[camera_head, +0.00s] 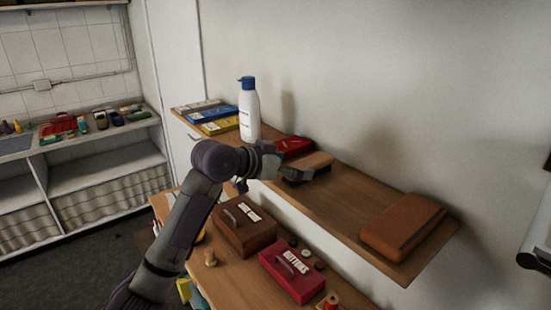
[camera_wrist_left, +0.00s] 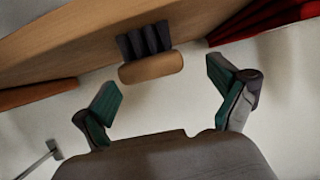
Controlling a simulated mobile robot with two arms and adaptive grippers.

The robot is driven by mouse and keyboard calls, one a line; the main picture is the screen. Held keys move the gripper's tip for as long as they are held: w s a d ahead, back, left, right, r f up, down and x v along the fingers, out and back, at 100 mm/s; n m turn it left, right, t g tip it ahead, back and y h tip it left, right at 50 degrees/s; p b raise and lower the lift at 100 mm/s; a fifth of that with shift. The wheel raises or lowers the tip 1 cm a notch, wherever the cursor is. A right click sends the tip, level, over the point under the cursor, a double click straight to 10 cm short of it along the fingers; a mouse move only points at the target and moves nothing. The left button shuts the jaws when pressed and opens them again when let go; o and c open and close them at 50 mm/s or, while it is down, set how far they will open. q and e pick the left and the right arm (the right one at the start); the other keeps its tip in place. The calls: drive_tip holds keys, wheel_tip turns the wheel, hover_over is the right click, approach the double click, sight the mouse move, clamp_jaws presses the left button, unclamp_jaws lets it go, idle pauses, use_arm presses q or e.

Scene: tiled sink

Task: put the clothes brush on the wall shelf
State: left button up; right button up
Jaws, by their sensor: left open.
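The clothes brush has a light wooden back and dark bristles. In the head view the brush (camera_head: 316,160) is at the wall shelf (camera_head: 345,197), partly hidden by my left gripper (camera_head: 297,175). In the left wrist view the brush (camera_wrist_left: 150,69) has its bristles against the shelf (camera_wrist_left: 65,45), bare wood back towards the camera. My left gripper also shows there (camera_wrist_left: 163,87), its fingers spread wide with a gap between them and the brush. It is open and holds nothing. My right gripper does not show.
On the shelf are a white bottle (camera_head: 249,112), flat yellow and blue packets (camera_head: 217,123), a red item (camera_head: 293,146) and a brown case (camera_head: 404,225). Below stand a brown box (camera_head: 243,226) and a red buttons box (camera_head: 293,270). Shelf between brush and case is clear.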

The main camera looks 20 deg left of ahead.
use_arm(q)
drive_tip(key=p+v, duration=0.1)
drive_tip(key=v, duration=0.6)
drive_tip(key=shift+s, duration=0.2)
drive_tip(key=shift+a+r, duration=0.1)
drive_tip(key=shift+a, duration=0.05)
